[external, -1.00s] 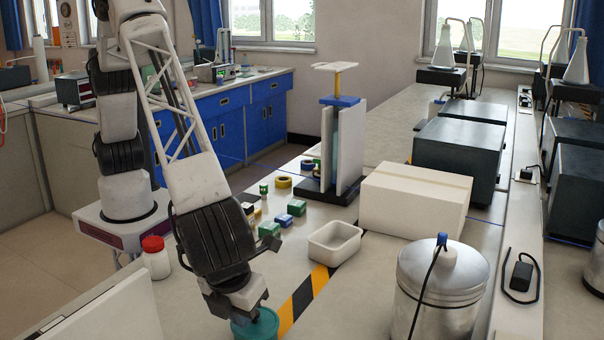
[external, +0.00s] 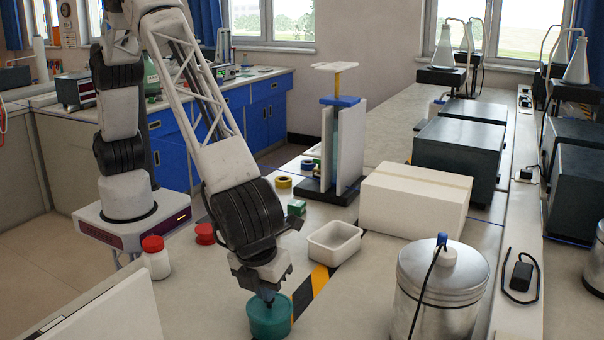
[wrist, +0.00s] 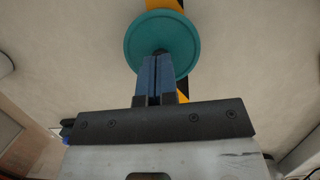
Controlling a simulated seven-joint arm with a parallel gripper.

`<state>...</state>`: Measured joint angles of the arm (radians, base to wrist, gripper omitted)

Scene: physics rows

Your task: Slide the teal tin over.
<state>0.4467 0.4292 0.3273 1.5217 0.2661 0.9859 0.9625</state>
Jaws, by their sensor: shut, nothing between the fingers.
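The teal tin (external: 268,325) is round and stands upright on the bench near the bottom of the external view. It lies at the yellow-and-black striped tape (external: 318,280). My gripper (external: 268,299) is shut and empty, pointing down with its fingertips at the top of the tin. In the wrist view, the tips of my gripper (wrist: 158,56) overlap the lid of the teal tin (wrist: 160,30), and the tape shows on either side of it. Whether the tips press on the lid I cannot tell.
A white tray (external: 335,255) and a metal canister (external: 438,312) stand to the right. A red-lidded jar (external: 156,262) and a red object (external: 205,234) are to the left. A white box (external: 415,215) and small blocks sit farther back. Bare bench lies between tin and canister.

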